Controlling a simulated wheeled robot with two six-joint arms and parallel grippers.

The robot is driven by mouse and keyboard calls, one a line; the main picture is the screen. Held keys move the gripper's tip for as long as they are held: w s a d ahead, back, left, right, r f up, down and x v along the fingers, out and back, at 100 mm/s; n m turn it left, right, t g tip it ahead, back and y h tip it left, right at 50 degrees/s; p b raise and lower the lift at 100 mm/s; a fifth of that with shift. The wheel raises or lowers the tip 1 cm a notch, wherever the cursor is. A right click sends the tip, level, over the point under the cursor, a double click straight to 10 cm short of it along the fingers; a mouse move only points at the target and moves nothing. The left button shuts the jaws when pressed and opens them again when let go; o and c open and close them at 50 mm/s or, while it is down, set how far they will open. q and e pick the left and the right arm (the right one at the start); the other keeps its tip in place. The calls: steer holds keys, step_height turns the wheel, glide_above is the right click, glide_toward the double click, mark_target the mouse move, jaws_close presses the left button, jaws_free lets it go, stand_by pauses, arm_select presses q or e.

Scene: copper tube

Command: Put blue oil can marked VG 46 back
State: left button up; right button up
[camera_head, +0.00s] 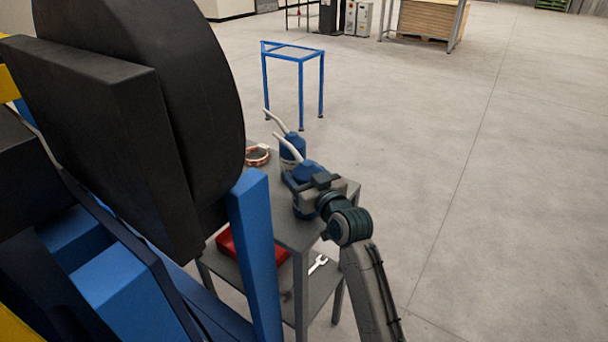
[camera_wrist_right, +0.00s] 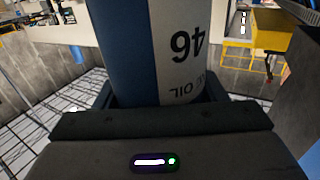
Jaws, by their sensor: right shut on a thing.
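A blue oil can (camera_head: 307,171) with a pale bent spout is at the near right end of a grey table (camera_head: 296,236). My right gripper (camera_head: 309,185) is shut on this can from the near right side. In the right wrist view the held can (camera_wrist_right: 125,50) fills the middle, with a blue side and a white label reading "46" and "OIL" upside down. I cannot tell whether its base touches the tabletop. A second blue can (camera_head: 292,149) with a similar spout stands just behind it; its marking is unreadable. My left gripper is not in view.
A copper coil (camera_head: 256,155) lies on the tabletop to the left of the cans. A red object (camera_head: 226,243) and a wrench (camera_head: 317,264) lie on the lower shelf. A large black and blue machine (camera_head: 190,110) blocks the left. Open floor lies to the right.

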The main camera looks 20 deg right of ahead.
steer(key=shift+f, duration=0.1)
steer(key=o, duration=1.4)
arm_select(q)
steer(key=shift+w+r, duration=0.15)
arm_select(e)
steer(key=shift+r, duration=0.2)
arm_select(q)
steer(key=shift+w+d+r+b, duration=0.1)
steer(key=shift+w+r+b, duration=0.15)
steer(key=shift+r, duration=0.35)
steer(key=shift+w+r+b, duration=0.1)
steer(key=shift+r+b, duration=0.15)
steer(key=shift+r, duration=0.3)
arm_select(e)
steer(key=s, duration=0.4)
steer(key=s+d, duration=0.1)
steer(key=s, duration=0.3)
steer(key=s+d, duration=0.1)
steer(key=s, duration=0.3)
steer(key=shift+d, duration=0.1)
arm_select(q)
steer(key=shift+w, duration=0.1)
arm_select(e)
steer(key=shift+f, duration=0.15)
